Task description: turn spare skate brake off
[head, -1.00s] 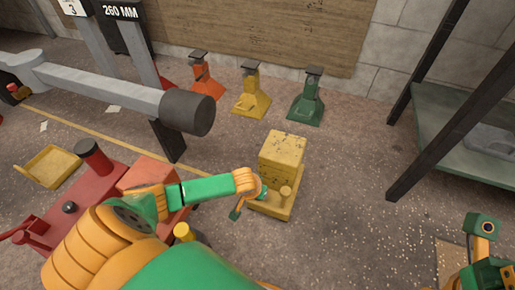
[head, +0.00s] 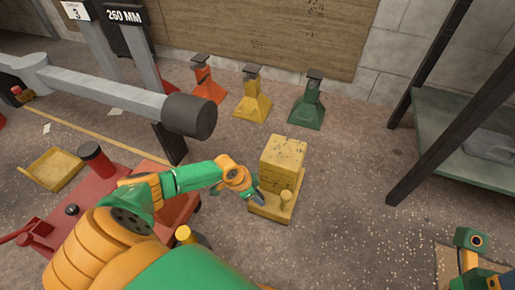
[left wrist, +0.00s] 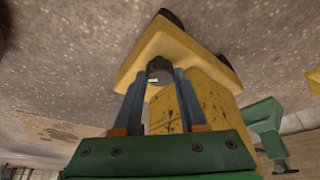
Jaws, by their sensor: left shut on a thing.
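The spare skate (head: 285,157) is a worn yellow block on a yellow base, standing on the floor at the middle of the head view. In the left wrist view, a dark round knob (left wrist: 159,70) with a pale mark sits on the skate's yellow body (left wrist: 190,55). My left gripper (head: 257,198) is at the skate's left side, with its two fingers shut on the knob from both sides. My right arm shows at the bottom right of the head view, but its gripper jaws do not.
Orange (head: 207,88), yellow (head: 252,100) and green (head: 308,105) stands line the wall behind. A red jack (head: 88,200) is on the left, below a grey beam (head: 110,90). A dark-legged shelf (head: 470,165) stands right. Floor right of the skate is clear.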

